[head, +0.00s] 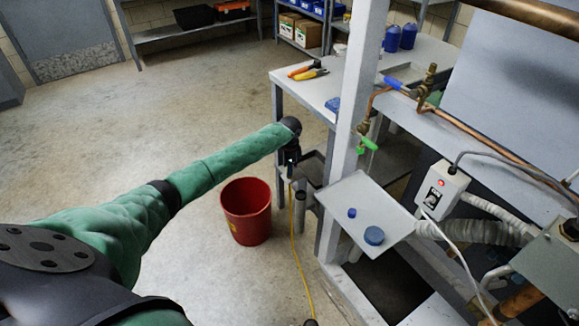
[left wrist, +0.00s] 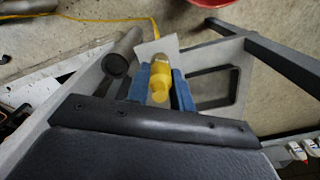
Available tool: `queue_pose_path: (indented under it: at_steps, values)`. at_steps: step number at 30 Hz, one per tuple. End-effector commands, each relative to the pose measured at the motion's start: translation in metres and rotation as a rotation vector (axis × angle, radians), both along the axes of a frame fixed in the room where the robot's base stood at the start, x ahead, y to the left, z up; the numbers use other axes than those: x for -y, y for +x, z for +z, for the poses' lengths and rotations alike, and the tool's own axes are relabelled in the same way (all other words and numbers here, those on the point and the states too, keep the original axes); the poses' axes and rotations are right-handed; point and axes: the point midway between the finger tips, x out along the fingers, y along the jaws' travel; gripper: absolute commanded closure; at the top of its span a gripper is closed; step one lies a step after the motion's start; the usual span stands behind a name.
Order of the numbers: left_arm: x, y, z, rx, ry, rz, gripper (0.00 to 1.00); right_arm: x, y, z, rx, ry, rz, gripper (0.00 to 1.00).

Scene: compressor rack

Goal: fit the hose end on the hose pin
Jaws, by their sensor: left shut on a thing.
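My left gripper (head: 291,172) is at the frame of the workbench, to the left of the white post. In the left wrist view its blue fingers (left wrist: 160,88) are shut on the yellow hose end (left wrist: 159,82). The yellow hose (head: 297,240) hangs from the gripper down to the floor; part of it also shows in the left wrist view (left wrist: 95,18). A grey upright cylinder with a dark round end (left wrist: 117,66) stands just left of the fingers, apart from the hose end. I cannot make out the hose pin for certain. My right gripper is not in view.
A red bucket (head: 246,212) stands on the floor left of the hose. A tilted grey tray (head: 350,193) with blue caps sits right of the gripper. The white post (head: 347,120) and bench (head: 305,88) are close by. The floor at left is clear.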

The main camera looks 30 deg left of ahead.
Motion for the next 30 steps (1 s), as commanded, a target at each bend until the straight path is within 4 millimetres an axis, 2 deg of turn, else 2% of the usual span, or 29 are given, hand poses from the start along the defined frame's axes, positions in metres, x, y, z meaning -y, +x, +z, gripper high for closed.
queue_pose_path:
  at_steps: [6,7,10,17,19,20,30]
  values:
    - [-0.0001,0.0000,-0.0003,0.000,0.000,0.000,1.00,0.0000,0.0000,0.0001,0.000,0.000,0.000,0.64]
    - [-0.0001,0.0000,-0.0003,0.000,0.000,0.000,0.73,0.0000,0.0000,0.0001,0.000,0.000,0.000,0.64]
    - [-0.0001,0.0000,-0.0003,0.000,0.000,0.000,0.54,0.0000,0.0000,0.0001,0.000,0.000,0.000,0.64]
    - [-0.0002,0.0000,-0.0004,0.000,0.000,0.001,0.50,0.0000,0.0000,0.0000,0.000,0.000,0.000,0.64]
    - [-0.0002,0.0000,-0.0004,0.000,0.000,0.001,0.36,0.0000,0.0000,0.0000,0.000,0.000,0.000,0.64]
    - [-0.0003,-0.0001,-0.0004,0.000,0.000,0.001,0.34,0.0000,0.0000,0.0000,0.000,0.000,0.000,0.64]
    - [-0.0002,0.0000,-0.0003,0.000,0.000,0.001,0.34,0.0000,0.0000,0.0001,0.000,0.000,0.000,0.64]
